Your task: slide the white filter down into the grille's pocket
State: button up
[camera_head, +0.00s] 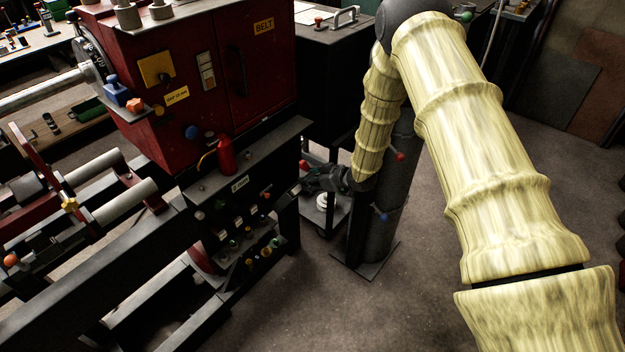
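My arm in its pale yellow cover reaches from the right edge up and then down to my gripper (322,180), which is dark and small beside the lathe's end. Its fingers blend into the dark background, so I cannot tell whether it is open or shut, or whether it holds anything. A small white round piece (322,200) shows just below it, over a low dark stand; I cannot tell whether it is the white filter. I cannot make out the grille or its pocket.
The red lathe housing (200,75) and its dark control panel (240,215) with several coloured knobs stand left of my gripper. A dark upright cylinder (383,225) on a base plate stands close on the right. Grey floor (330,310) is free in front.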

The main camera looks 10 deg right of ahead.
jog(key=shift+w+a+f, duration=0.15)
jog(key=shift+f, duration=0.25)
jog(key=o, duration=1.4)
jog(key=v, duration=1.2)
